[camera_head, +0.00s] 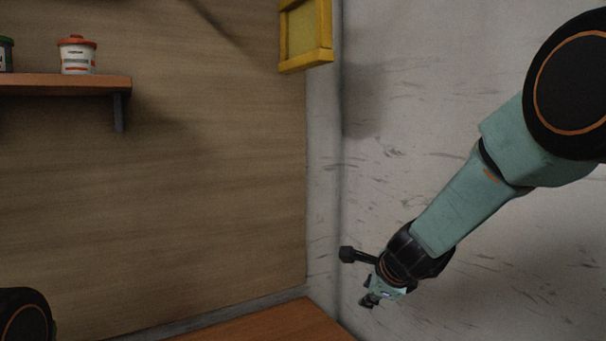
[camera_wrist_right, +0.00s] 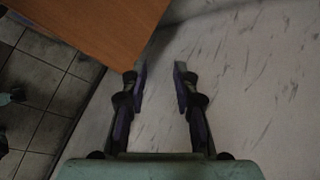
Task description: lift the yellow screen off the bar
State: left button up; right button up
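The yellow screen (camera_head: 305,34) is at the top of the head view, by the corner of the wooden wall and the marble wall. Its upper part is cut off by the frame edge, and the bar does not show. My right gripper (camera_head: 369,300) is well below it, in front of the marble wall, and does not touch it. In the right wrist view the two fingers of my right gripper (camera_wrist_right: 159,72) stand apart with nothing between them. Only a dark part of my left arm shows at the lower left of the head view; its gripper is out of view.
A shelf (camera_head: 65,84) on the wooden wall holds a white jar with a red lid (camera_head: 77,55) and a green-lidded one (camera_head: 5,54). A wooden tabletop (camera_head: 270,325) lies low in the corner; its edge (camera_wrist_right: 120,30) is close to the right fingers. The middle wall is clear.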

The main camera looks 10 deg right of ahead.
pick_arm(q)
notch_tip(320, 180, up, 9)
jog(key=p, duration=0.7)
jog(key=shift+r+p, duration=0.15)
jog(key=shift+p, duration=0.25)
pick_arm(e)
jog(key=a+r+m+t+y, duration=0.1)
jog(key=r+m+t+y, duration=0.1)
jog(key=r, duration=1.6)
jog(key=w+a+r+m+t+y, duration=0.1)
jog(key=a+r+m+t+y, duration=0.1)
jog(key=r, duration=1.6)
jog(key=w+a+r+m+t+y, duration=0.1)
jog(key=r+m+t, duration=0.3)
jog(key=r, duration=1.4)
jog(key=shift+a+r+y, duration=0.2)
jog(key=shift+a+y, duration=0.3)
jog(key=shift+a, duration=0.2)
